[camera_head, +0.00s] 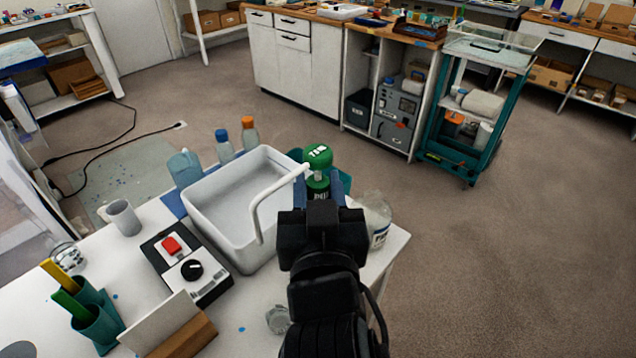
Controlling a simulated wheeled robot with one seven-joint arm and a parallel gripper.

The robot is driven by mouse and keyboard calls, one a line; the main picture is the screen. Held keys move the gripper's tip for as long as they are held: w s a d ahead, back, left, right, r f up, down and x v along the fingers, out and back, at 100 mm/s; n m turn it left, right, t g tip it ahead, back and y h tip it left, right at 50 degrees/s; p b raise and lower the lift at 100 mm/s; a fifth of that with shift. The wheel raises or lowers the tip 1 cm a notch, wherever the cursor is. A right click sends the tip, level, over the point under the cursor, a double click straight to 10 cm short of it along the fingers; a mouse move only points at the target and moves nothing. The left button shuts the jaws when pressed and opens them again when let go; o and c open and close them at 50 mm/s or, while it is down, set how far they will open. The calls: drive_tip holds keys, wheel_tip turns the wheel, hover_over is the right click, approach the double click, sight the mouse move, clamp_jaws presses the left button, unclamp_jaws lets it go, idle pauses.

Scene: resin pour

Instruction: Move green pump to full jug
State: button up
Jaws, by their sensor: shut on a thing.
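The green pump (317,157) has a round green head with white lettering and a green collar below it. A white curved spout (270,196) extends from it to the left and hangs over the white basin. My gripper (319,188) is shut on the pump, with a finger on each side below the head. A clear jug with a label (377,222) stands just right of my gripper near the table's right edge, partly hidden by it. Its fill level cannot be told. The pump's lower end is hidden by my gripper.
The white basin (203,198) fills the middle of the table. A control box (187,264) with a red button, a grey cup (123,218) and a teal holder (98,322) stand left. Bottles (224,146) stand behind the basin. Open floor lies to the right.

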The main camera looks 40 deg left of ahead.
drive_tip(key=shift+f+b, duration=3.05)
drive_tip(key=shift+f, duration=0.85)
drive_tip(key=shift+f+b, duration=0.9)
drive_tip(key=shift+f, duration=0.15)
drive_tip(key=shift+f+b, duration=0.3)
drive_tip(key=o, duration=1.2)
